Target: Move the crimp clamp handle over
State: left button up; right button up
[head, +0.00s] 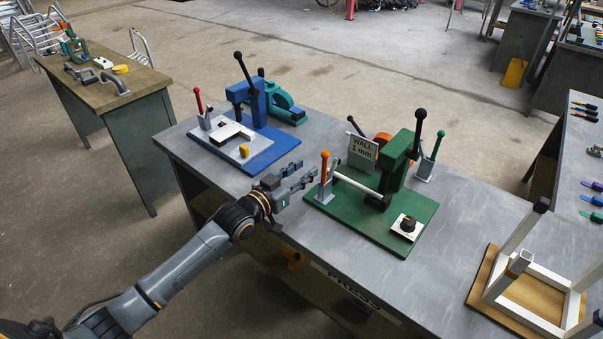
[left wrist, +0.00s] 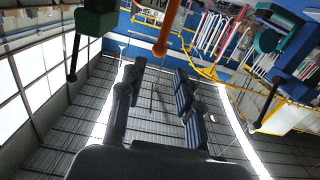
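The green press station has a small grey clamp (head: 325,190) with an upright orange handle (head: 324,165) at its left edge. A white tube (head: 358,184) runs from this clamp toward the green press (head: 398,165). My left gripper (head: 305,173) is just left of the clamp, pointing toward it, with its fingers apart and nothing between them. In the left wrist view the open fingers (left wrist: 158,72) show, and the orange handle (left wrist: 164,28) is beyond the tips, apart from them. My right gripper is not in view.
A blue press (head: 255,110) with a red-handled clamp (head: 199,106) stands behind left. A "WALL 1 mm" sign (head: 361,153) and a green-handled clamp (head: 432,158) stand behind the tube. A white frame (head: 540,279) is at right. Bare tabletop (head: 465,215) lies between.

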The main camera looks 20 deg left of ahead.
aim_at(324, 168)
pick_arm(q)
jog(key=b+x, duration=0.5)
jog(key=x, duration=0.3)
jog(key=shift+d+f+b, duration=0.1)
jog(key=shift+f+b, duration=0.1)
jog(key=shift+b, duration=0.15)
jog(key=shift+c, duration=0.2)
jog(key=c, duration=0.6)
jog(key=shift+s+r+p, duration=0.1)
jog(key=shift+p, duration=0.2)
